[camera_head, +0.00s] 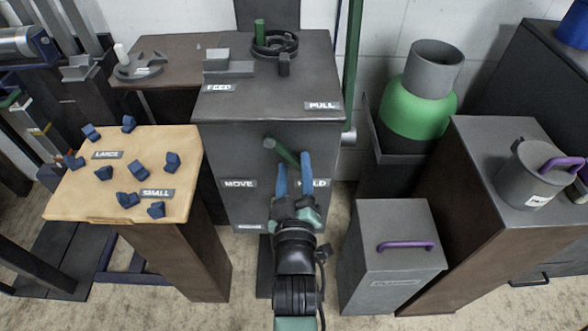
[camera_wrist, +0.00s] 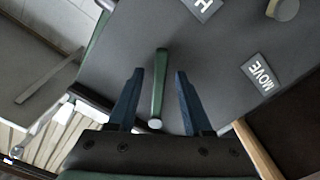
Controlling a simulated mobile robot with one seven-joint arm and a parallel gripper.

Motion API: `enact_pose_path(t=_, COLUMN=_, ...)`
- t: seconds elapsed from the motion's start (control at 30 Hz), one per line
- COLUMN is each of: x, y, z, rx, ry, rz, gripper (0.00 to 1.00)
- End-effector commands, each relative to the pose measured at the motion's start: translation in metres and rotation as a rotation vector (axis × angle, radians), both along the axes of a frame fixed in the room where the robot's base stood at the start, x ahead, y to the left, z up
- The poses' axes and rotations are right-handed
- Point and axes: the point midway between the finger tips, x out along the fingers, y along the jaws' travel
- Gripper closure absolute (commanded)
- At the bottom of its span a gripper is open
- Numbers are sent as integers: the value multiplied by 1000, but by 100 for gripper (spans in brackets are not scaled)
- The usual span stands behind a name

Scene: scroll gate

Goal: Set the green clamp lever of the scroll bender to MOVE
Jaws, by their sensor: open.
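The green clamp lever (camera_head: 282,151) is on the front of the grey scroll bender cabinet (camera_head: 255,213). In the head view it slants down to the right, toward the HOLD side. The MOVE label (camera_head: 238,184) is to its lower left, and the HOLD label (camera_head: 315,183) is partly covered by my gripper. My gripper (camera_head: 293,160) is open, with its two blue fingers close to the lever's lower end. In the wrist view the lever (camera_wrist: 160,85) lies between the open fingers (camera_wrist: 157,75), with visible gaps on both sides. The MOVE label (camera_wrist: 262,75) is to the right there.
A wooden-topped stand (camera_head: 70,203) with several dark blue blocks is at left. A grey box with a purple handle (camera_head: 405,246) stands close at right. A green-and-grey cylinder (camera_head: 418,108) stands behind.

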Motion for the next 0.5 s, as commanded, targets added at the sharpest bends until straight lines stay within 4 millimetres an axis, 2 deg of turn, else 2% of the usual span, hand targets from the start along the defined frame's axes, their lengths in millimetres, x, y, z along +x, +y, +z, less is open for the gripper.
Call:
enact_pose_path(t=0.17, x=0, y=0, z=0, rx=0, ry=0, rz=0, gripper=50)
enact_pose_path(t=0.27, x=0, y=0, z=0, rx=0, ry=0, rz=0, gripper=64)
enact_pose_path(t=0.47, x=0, y=0, z=0, rx=1, ry=0, rz=0, gripper=100)
enact_pose_path(t=0.5, x=0, y=0, z=0, rx=1, ry=0, rz=0, gripper=100)
